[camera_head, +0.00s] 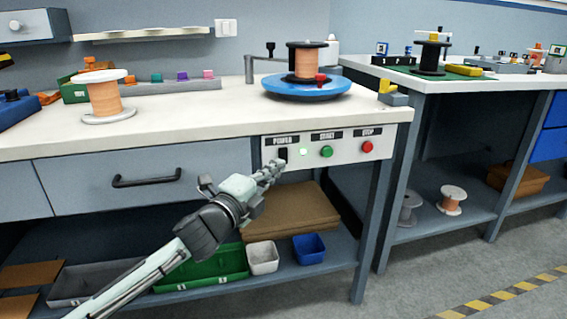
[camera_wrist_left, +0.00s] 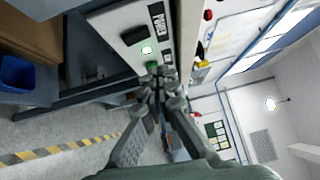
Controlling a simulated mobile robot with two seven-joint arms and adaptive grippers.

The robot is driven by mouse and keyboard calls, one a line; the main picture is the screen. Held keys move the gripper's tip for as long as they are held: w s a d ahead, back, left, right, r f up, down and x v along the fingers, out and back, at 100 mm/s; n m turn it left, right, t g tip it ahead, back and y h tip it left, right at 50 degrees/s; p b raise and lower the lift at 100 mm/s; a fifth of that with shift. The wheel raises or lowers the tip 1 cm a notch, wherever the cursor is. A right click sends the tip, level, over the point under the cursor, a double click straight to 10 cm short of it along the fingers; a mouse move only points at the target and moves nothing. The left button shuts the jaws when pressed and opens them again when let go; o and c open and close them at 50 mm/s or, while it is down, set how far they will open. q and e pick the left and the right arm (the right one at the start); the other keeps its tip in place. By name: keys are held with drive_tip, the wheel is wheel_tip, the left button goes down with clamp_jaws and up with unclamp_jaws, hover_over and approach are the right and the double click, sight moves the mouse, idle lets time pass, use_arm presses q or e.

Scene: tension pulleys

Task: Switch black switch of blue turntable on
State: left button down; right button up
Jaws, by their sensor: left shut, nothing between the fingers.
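The blue turntable (camera_head: 300,92) sits on the white benchtop with a copper-coloured spool (camera_head: 306,64) on it. Below it, the white control panel on the bench front carries the black switch (camera_head: 283,154) under the POWER label. In the wrist view the switch (camera_wrist_left: 135,36) and the glowing light (camera_wrist_left: 147,50) both show. My left gripper (camera_head: 275,167) is shut and empty, its fingertips just below the switch in the head view; in the wrist view the fingertips (camera_wrist_left: 158,76) appear beyond the light. Contact cannot be told. My right gripper is not in view.
The green START button (camera_head: 326,151) and red STOP button (camera_head: 367,146) lie right of the switch. A drawer handle (camera_head: 146,181) projects on the left. The shelf below holds a green bin (camera_head: 205,270) and brown sheets (camera_head: 292,212).

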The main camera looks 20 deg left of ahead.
use_arm(q)
drive_tip(key=v, duration=0.6)
drive_tip(key=shift+r, duration=0.45)
drive_tip(key=shift+a, duration=0.15)
